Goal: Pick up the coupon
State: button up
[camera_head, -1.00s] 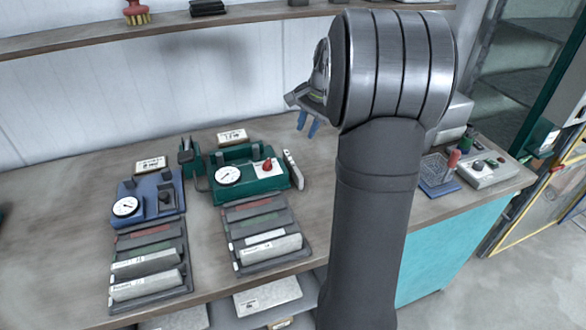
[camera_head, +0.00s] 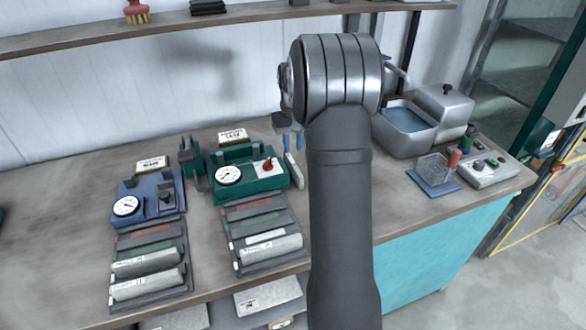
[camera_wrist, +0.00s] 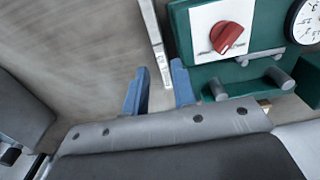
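A narrow pale strip (camera_head: 294,171), which looks like the coupon, lies on the bench just right of the green gauge device (camera_head: 249,180). In the wrist view the strip (camera_wrist: 152,33) runs down from the top edge, and its near end shows between my fingertips. My gripper (camera_head: 291,141) is above the bench near the strip's far end. Its two blue fingers stand apart in the wrist view (camera_wrist: 157,68), with nothing clearly held. I cannot tell the exact height of the fingers over the strip. My arm hides part of the bench to the right.
A blue gauge device (camera_head: 148,195) stands left of the green one. Two trays (camera_head: 115,297) of grey pieces lie in front. A metal basin (camera_head: 407,137), a blue stand (camera_head: 435,185) and a control box (camera_head: 487,173) are at right. A shelf (camera_head: 220,24) runs above.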

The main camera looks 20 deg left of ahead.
aim_at(293, 162)
jog(key=f, duration=0.9)
jog(key=shift+w, duration=0.2)
grip_shut()
